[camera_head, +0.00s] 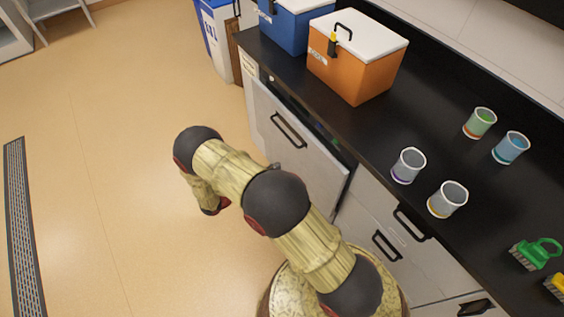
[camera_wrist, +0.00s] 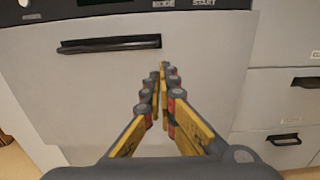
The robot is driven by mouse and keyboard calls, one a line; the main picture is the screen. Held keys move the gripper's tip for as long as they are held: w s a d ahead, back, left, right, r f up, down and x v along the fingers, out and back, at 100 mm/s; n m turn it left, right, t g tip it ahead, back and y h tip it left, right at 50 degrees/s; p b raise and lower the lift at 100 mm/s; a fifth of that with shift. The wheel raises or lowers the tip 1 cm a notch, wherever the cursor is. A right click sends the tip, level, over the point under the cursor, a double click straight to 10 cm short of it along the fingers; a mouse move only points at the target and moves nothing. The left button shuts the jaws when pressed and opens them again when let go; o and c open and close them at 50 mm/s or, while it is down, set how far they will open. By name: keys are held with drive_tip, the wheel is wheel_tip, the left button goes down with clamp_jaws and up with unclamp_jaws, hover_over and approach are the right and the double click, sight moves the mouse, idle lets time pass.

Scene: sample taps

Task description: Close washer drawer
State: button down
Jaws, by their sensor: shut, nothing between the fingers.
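The washer front (camera_head: 299,149) is a pale panel under the black counter with a dark bar handle (camera_head: 289,130). Its top edge stands out from the counter, with a dark gap in which small coloured items show. In the wrist view the panel (camera_wrist: 90,90) fills the left and middle, its handle (camera_wrist: 110,44) at upper left. My gripper (camera_wrist: 162,67) is shut and empty, pointing at the panel just right of the handle. I cannot tell whether the fingertips touch it. In the head view my arm hides the panel's lower left, and the fingertips cannot be made out.
Grey drawers (camera_head: 383,232) with black handles adjoin the panel on the right. The counter (camera_head: 345,125) holds an orange cooler (camera_head: 355,70), a blue cooler (camera_head: 290,30), several cups and green and yellow brushes. A blue-and-white bin (camera_head: 217,45) stands beyond. The floor on the left is clear.

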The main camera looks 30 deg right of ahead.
drive_tip(key=d+b, duration=0.3)
drive_tip(key=d, duration=0.9)
drive_tip(key=shift+w+d+f, duration=0.1)
drive_tip(key=shift+w, duration=0.05)
drive_tip(key=shift+d, duration=0.15)
drive_tip(key=d, duration=0.5)
drive_tip(key=shift+w+d, duration=0.1)
drive_tip(key=p, duration=0.3)
approach(306, 150)
drive_tip(key=a, duration=0.2)
drive_tip(key=shift+a, duration=0.1)
